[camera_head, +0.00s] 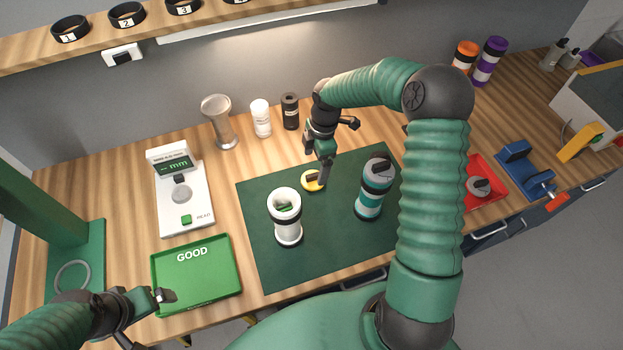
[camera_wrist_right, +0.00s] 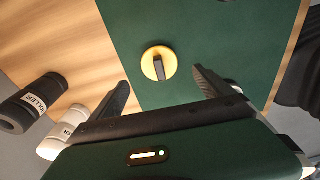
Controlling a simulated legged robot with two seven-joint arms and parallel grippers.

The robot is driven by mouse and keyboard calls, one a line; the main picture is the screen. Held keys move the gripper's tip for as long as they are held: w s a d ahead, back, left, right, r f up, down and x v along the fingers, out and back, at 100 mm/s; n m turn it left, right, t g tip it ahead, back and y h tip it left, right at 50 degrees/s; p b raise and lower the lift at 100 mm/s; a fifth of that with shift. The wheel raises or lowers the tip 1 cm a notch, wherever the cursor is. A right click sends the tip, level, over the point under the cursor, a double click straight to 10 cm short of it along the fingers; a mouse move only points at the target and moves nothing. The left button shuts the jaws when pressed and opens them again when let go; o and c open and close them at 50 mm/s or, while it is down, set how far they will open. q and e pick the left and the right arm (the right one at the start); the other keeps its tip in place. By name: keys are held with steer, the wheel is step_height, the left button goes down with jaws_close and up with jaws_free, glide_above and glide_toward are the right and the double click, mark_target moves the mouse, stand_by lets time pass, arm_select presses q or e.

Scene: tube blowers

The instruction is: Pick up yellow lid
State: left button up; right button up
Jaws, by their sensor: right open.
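The yellow lid (camera_head: 312,181) is a round disc with a dark bar handle across its top. It lies flat on the dark green mat (camera_head: 262,255) near the mat's back edge. In the right wrist view the lid (camera_wrist_right: 159,64) shows whole, ahead of and between my fingers, apart from them. My right gripper (camera_head: 322,172) is over the lid in the head view, and its fingers are spread and empty in the wrist view. My left gripper (camera_head: 150,310) is at the lower left by the green tray; its finger gap is unclear.
A white open-topped tube (camera_head: 288,228) and a teal-and-grey canister (camera_head: 373,190) stand on the mat on either side of the lid. A green GOOD tray (camera_head: 235,303), a measuring device (camera_head: 200,208), a red tray (camera_head: 500,199) and a blue vise (camera_head: 524,172) surround the mat.

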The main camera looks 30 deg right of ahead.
mark_target(313, 175)
steer(key=f+p, duration=0.1)
steer(key=f, duration=0.5)
steer(key=shift+a, duration=0.2)
steer(key=shift+f, duration=0.25)
steer(key=shift+w+a, duration=0.15)
steer(key=shift+w, duration=0.05)
steer(key=c, duration=1.4)
